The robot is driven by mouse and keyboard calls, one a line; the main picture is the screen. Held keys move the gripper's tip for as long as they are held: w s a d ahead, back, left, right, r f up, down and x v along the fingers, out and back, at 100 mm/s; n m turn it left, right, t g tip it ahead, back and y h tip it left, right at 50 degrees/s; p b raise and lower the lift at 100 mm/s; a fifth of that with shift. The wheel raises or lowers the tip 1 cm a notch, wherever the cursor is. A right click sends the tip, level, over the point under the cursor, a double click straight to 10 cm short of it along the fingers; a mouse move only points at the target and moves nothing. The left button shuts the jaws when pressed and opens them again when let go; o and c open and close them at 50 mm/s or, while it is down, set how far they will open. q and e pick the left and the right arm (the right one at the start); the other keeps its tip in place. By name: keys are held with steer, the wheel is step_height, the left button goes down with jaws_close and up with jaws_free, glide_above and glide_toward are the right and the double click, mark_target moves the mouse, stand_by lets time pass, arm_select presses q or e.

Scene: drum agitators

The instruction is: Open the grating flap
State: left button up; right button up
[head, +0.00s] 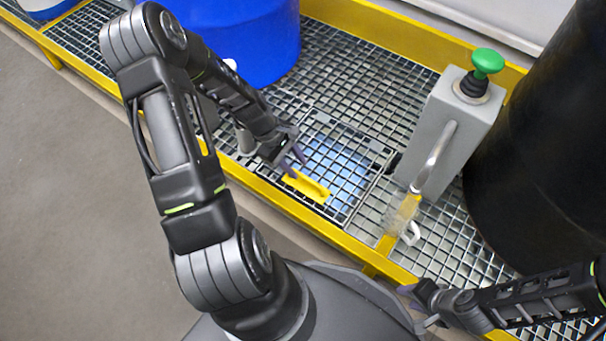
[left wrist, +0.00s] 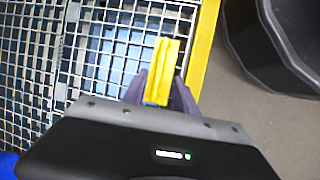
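The grating flap (head: 322,145) is a square of metal mesh lying flat in the walkway, with blue showing beneath it. A yellow handle (head: 309,188) sits on its near edge; it also shows in the left wrist view (left wrist: 164,70). My left gripper (head: 294,164) is at the handle's left end. In the left wrist view my left gripper's fingers (left wrist: 160,88) stand on either side of the handle and look open; contact is unclear. My right gripper (head: 416,304) is empty and looks open, at the lower right by the yellow edge.
A grey box (head: 447,130) with a green knob (head: 487,62) stands right of the flap. A brush (head: 412,203) is beside it. A black drum (head: 535,150) is at right, a blue drum (head: 235,40) behind. A yellow rail (head: 300,214) borders the grating.

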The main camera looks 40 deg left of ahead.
mark_target(306, 178)
arm_select(q)
steer(key=b+x, duration=0.1)
steer(key=x, duration=0.4)
jaws_close()
stand_by(1.4)
